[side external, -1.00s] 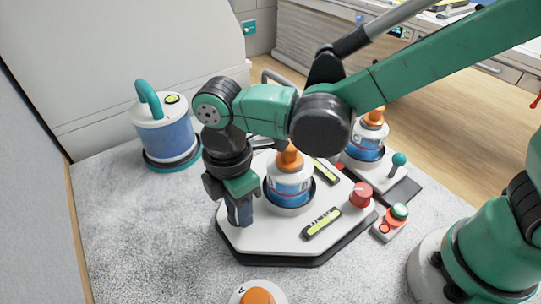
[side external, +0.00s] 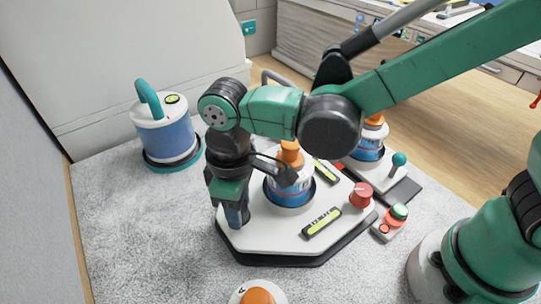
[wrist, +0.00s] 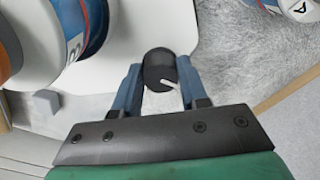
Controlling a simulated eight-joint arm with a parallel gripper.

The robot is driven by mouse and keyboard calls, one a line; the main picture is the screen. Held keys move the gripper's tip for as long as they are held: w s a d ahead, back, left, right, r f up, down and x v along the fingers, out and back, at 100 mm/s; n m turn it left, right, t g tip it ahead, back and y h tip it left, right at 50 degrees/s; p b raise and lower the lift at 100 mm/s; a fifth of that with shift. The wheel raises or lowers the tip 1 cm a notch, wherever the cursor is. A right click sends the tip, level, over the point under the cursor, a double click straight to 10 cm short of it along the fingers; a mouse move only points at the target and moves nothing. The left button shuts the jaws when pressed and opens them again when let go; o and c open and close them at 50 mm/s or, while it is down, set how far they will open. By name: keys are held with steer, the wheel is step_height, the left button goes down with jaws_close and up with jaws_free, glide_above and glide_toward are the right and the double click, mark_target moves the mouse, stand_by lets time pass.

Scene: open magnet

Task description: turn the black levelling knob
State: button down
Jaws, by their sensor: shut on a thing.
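The black levelling knob (wrist: 158,66) shows in the wrist view at the edge of the white plate. It is a round black cap with a short white pointer mark, which points down and to the right. My gripper (wrist: 159,80) has its two blue fingers on either side of the knob, shut on it. In the side external view my gripper (side external: 236,218) points down at the left corner of the white platform (side external: 275,238). The knob is hidden there behind the fingers.
A blue and white canister with an orange top (side external: 290,190) stands on the platform close to my gripper. A yellow-green level vial (side external: 322,222) and a red knob (side external: 361,195) lie to the right. A blue tank with a teal handle (side external: 165,135) stands behind left.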

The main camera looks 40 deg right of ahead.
steer(key=m, duration=0.4)
steer(key=shift+m, duration=0.3)
steer(key=shift+a+m, duration=0.15)
steer(key=shift+m, duration=2.35)
steer(key=shift+c, duration=2.3)
jaws_free()
steer(key=shift+s+r, duration=0.1)
steer(key=shift+r, duration=2.7)
